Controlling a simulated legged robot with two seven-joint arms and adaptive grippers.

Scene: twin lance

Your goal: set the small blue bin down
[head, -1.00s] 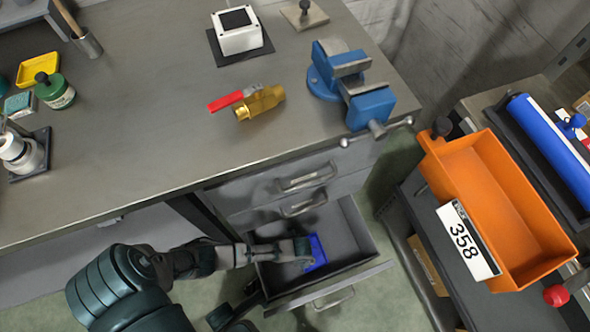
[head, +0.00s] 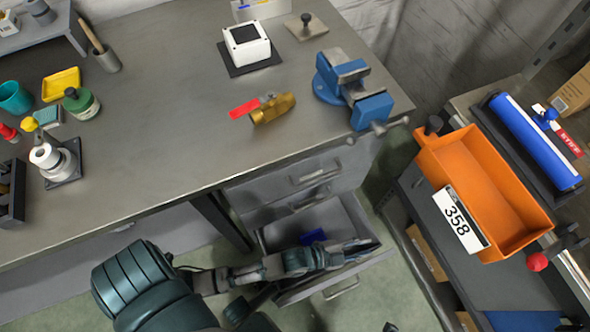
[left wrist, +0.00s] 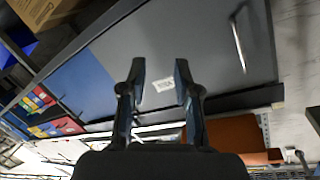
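The small blue bin (head: 313,236) lies inside the open lower drawer (head: 283,232) of the grey workbench. It is partly hidden behind my left arm, so its resting contact is hard to see. My left gripper (head: 350,249) is over the front right part of the drawer, to the right of and nearer than the bin. In the left wrist view my left gripper (left wrist: 158,75) has its two fingers apart with nothing between them. The bin cannot be made out in that view. My right gripper is not in view.
The bench top (head: 180,130) above carries a blue vise (head: 350,90), a brass valve (head: 272,109) with a red handle, and a white box (head: 246,45). A large orange bin (head: 500,190) labelled 358 stands on the right-hand unit. Green floor shows between bench and unit.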

